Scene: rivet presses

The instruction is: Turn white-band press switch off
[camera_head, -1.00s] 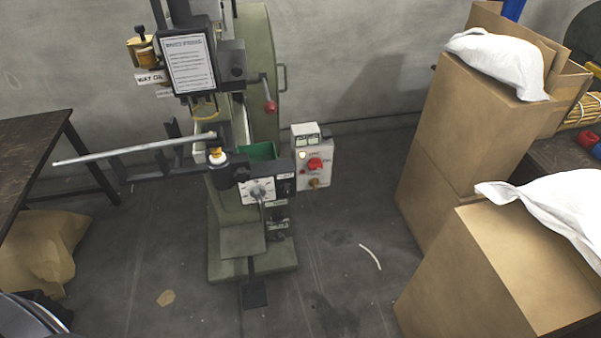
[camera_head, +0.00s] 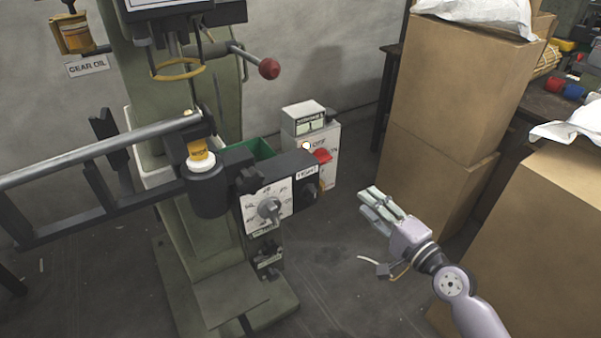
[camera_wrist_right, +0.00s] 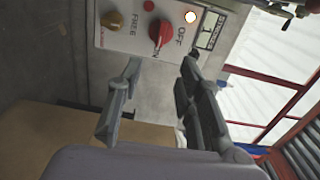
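The green press (camera_head: 195,240) stands left of centre in the head view, with a pale band (camera_head: 150,172) on its column. Its white switch box (camera_head: 328,135) is to the right, partly behind the dial panel. The red rotary switch (camera_head: 322,156) also shows in the right wrist view (camera_wrist_right: 162,38), beside OFF and ON labels. A lamp (camera_wrist_right: 190,17) near it glows pale. I cannot tell the switch's exact setting. My right gripper (camera_head: 366,202) is open and empty, right of and in front of the box; its fingers (camera_wrist_right: 158,70) are apart and short of the switch. My left gripper is not in view.
A long grey bar (camera_head: 90,150) extends left from the press. A red-ball lever (camera_head: 268,68) sticks out above the switch box. Stacked cardboard boxes (camera_head: 445,85) stand at right, with another box (camera_head: 530,235) nearer. Floor between press and boxes is mostly clear.

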